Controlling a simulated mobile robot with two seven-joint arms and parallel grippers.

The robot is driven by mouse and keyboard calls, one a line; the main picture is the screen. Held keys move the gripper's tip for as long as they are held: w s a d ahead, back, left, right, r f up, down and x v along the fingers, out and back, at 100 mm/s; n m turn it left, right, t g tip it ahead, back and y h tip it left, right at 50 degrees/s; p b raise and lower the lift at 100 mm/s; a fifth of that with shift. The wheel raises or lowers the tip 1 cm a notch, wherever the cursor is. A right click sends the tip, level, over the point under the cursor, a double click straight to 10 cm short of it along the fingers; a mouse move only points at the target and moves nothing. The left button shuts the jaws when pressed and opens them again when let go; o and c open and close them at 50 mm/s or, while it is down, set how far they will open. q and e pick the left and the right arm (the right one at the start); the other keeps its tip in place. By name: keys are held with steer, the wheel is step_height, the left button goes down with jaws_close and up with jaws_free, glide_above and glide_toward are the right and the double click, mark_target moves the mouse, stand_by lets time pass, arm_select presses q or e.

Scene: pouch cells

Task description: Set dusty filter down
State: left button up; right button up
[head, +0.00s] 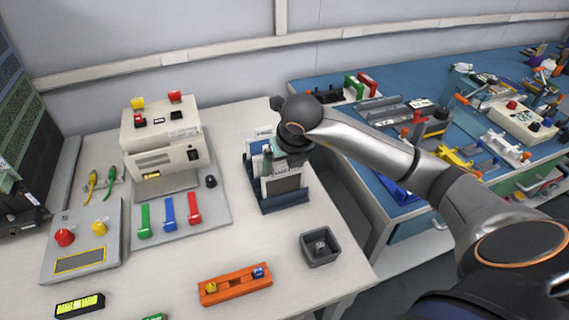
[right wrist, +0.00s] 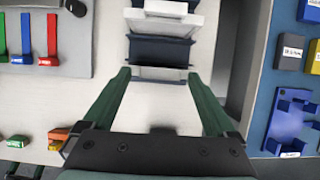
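The dusty filter (head: 283,182), a pale-framed panel with a dark grey centre, stands upright at the front of a dark blue rack (head: 284,203). My right gripper (head: 275,166) reaches down over it from the right. In the right wrist view, the green fingers (right wrist: 160,74) are spread wide, with the pale edge of the filter (right wrist: 160,75) filling the gap between their tips. Contact at the tips is small and hard to see. The rack (right wrist: 160,50) lies just beyond. Whether the filter's lower edge rests on the rack is hidden.
A grey square bin (head: 320,247) and an orange holder (head: 236,285) stand in front of the rack. A beige machine (head: 163,140) with green, blue and red handles is to the left. A blue workbench (head: 420,75) with tools is at the right, across a gap.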

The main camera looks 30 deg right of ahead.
steer(key=shift+s+r, duration=0.1)
steer(key=shift+r, duration=0.5)
steer(key=v, duration=1.1)
steer(key=shift+s+p, duration=0.2)
steer(key=shift+p, duration=0.25)
steer(key=shift+a, duration=0.1)
stand_by(0.6)
